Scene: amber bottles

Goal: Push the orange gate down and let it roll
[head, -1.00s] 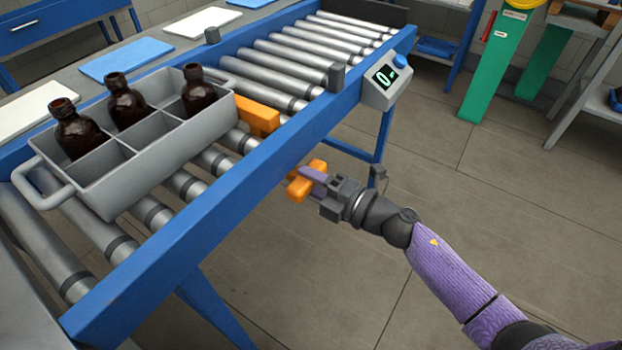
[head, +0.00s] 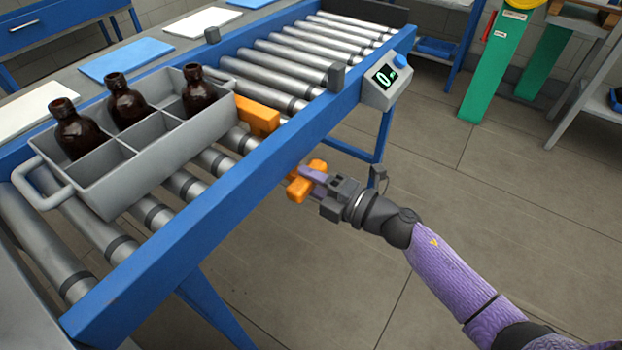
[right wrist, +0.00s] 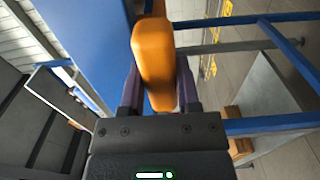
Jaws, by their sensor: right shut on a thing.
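The orange gate (head: 258,115) stands up between the rollers, against the right end of the grey crate (head: 160,160). The crate sits on the rollers and holds three amber bottles (head: 125,101) in its compartments. An orange handle (head: 299,189) sticks out beside the conveyor's blue near rail. My right gripper (head: 309,181) is shut on this handle. In the right wrist view the orange handle (right wrist: 153,62) lies between the two dark purple fingers. The link between handle and gate is hidden by the rail. My left gripper is not in view.
The blue-railed roller conveyor (head: 215,219) runs from lower left to upper right, with bare rollers past the gate. A box with a display reading 0 (head: 387,83) is fixed to the near rail. Open floor lies to the right.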

